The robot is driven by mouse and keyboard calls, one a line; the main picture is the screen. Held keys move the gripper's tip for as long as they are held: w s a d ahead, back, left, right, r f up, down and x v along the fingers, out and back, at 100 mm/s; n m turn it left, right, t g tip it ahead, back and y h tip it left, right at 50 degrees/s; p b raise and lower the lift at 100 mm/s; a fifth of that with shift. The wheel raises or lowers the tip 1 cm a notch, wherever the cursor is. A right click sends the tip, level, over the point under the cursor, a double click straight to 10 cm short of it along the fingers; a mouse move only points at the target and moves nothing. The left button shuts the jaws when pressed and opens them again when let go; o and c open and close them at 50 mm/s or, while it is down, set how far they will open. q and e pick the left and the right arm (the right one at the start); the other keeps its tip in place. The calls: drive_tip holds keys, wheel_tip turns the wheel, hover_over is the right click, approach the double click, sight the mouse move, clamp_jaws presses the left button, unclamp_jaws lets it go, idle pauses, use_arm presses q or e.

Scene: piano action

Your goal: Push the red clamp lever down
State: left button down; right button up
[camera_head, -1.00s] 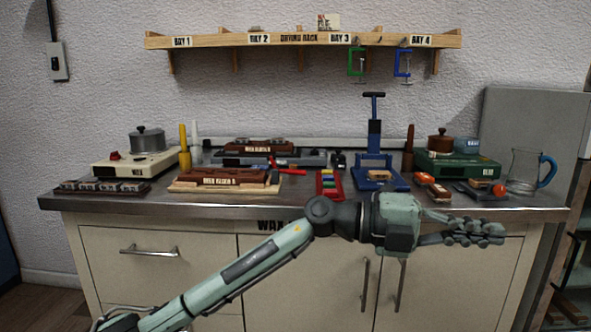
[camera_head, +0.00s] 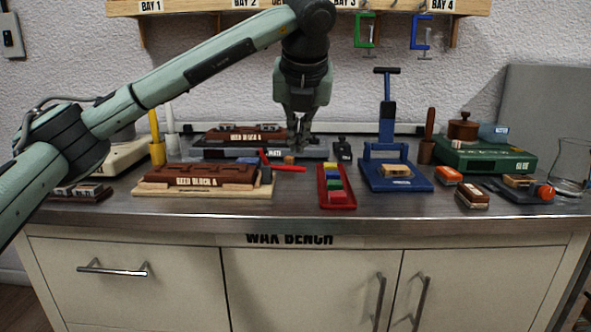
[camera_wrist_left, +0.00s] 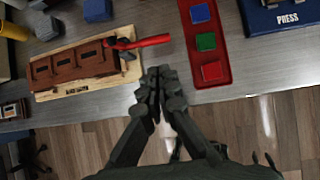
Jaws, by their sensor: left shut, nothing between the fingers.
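The red clamp lever (camera_head: 285,165) sits at the right end of reed block A (camera_head: 205,174), which lies on a pale wooden board (camera_head: 160,191). In the left wrist view the lever (camera_wrist_left: 146,41) sticks out to the right from a dark mount, past the board's edge. My left gripper (camera_head: 299,146) points down above the bench, and in the head view it overlaps the area just behind the lever. Its fingers (camera_wrist_left: 156,88) are shut and empty, and in the wrist view they appear apart from the lever. My right gripper is out of view.
A red tray (camera_head: 337,199) with coloured blocks stands right of the lever, with a blue press (camera_head: 397,178) beyond. A grey plate (camera_head: 222,153) with another reed block lies behind. Bare metal bench shows between board and tray.

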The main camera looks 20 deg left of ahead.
use_arm(q)
drive_tip(key=p+x, duration=0.1)
drive_tip(key=x, duration=0.7)
drive_tip(key=shift+w+f, duration=0.15)
drive_tip(key=shift+f, duration=0.1)
drive_tip(key=shift+w+a+f, duration=0.2)
drive_tip(key=shift+w+f, duration=0.15)
drive_tip(key=shift+f, duration=0.3)
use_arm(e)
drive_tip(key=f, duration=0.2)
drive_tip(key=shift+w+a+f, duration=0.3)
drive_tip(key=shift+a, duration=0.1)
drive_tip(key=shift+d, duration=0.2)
